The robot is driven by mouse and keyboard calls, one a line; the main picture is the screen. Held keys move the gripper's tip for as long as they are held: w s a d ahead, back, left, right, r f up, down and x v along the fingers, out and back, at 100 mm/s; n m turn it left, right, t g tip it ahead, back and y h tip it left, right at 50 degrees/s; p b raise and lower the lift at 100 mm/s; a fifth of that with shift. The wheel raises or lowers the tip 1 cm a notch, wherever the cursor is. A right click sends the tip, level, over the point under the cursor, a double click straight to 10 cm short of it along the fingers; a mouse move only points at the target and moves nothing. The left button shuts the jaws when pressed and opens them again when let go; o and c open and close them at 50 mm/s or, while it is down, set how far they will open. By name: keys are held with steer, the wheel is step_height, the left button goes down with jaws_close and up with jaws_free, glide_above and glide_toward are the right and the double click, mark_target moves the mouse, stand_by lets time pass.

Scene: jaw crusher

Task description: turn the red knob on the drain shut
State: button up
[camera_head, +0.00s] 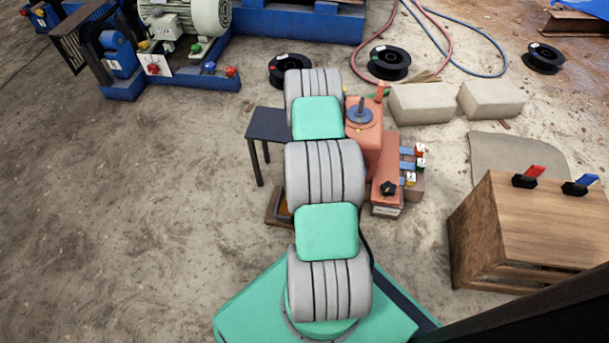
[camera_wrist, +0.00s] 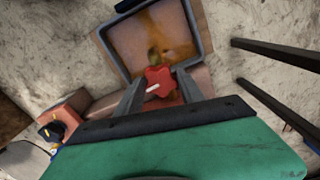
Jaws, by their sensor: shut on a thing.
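In the wrist view a red star-shaped knob (camera_wrist: 161,82) with a pale pointer mark sits at the near edge of a drip tray. My gripper (camera_wrist: 160,88) has one finger on each side of the knob and is shut on it. A brassy piece, perhaps the drain spout, shows just beyond the knob. The drip tray (camera_wrist: 118,42) has a grey rim and a brown, oily inside. In the head view my arm hides the knob and my gripper. The salmon-red machine housing (camera_head: 366,135) stands just right of my arm.
A dark small table (camera_head: 268,125) stands left of my arm; its legs (camera_wrist: 275,50) show at right in the wrist view. A black knob (camera_head: 387,188) is on the machine's front. A wooden crate (camera_head: 480,235) stands at right.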

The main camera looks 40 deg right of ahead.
steer(key=shift+d, duration=0.1)
steer(key=o, duration=1.4)
steer(key=shift+r, duration=0.1)
step_height(320, 180, up, 8)
steer(key=p, duration=0.3)
steer(key=shift+f, duration=0.2)
